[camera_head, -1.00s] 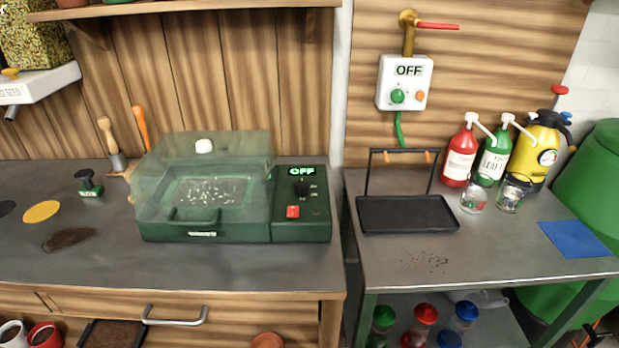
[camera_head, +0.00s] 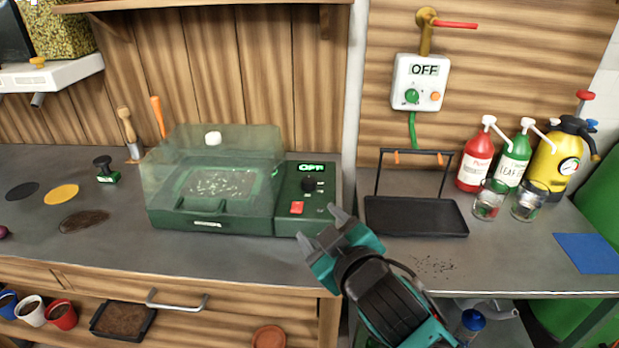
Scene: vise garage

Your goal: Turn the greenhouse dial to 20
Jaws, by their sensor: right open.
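The greenhouse (camera_head: 210,185) is a green box with a clear lid, on the left bench. Its control panel on the right side has a display (camera_head: 311,168) reading OFF, a black dial (camera_head: 309,185) and a red button (camera_head: 297,208). The marks around the dial are too small to read. My right gripper (camera_head: 318,222) is open and empty. Its fingers point up and left, just below and in front of the panel, and the dial is in plain sight above them. My left gripper is not in view.
A wall box (camera_head: 417,82) reading OFF hangs above the right bench. A black tray with a handle (camera_head: 416,217) stands right of the greenhouse. Red (camera_head: 476,160) and green (camera_head: 514,160) pump bottles and a yellow sprayer (camera_head: 556,160) stand further right. The bench in front of the greenhouse is clear.

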